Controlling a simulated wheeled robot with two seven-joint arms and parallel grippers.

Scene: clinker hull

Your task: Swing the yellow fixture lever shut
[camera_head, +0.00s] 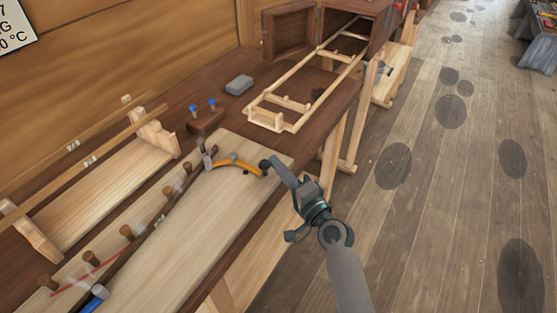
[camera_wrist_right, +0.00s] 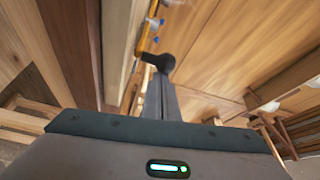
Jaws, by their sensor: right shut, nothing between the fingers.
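The yellow fixture lever (camera_head: 237,163) lies at the far end of the pale plank (camera_head: 190,215), bent along its length, with a grey pivot near its middle. Its dark round knob (camera_head: 264,167) is at the right end, near the plank's edge. My right gripper (camera_head: 274,162) is shut and empty, its fingertips right beside the knob; I cannot tell whether they touch. In the right wrist view the shut fingers (camera_wrist_right: 159,100) point at the dark knob (camera_wrist_right: 158,62), with the yellow lever (camera_wrist_right: 149,35) behind it. My left gripper is not in view.
A grey block (camera_head: 239,85), a blue-topped peg holder (camera_head: 205,120) and a wooden ladder-like frame (camera_head: 310,85) are farther back. A blue-handled tool (camera_head: 96,295) lies at the front left. Open floor (camera_head: 440,200) is at right.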

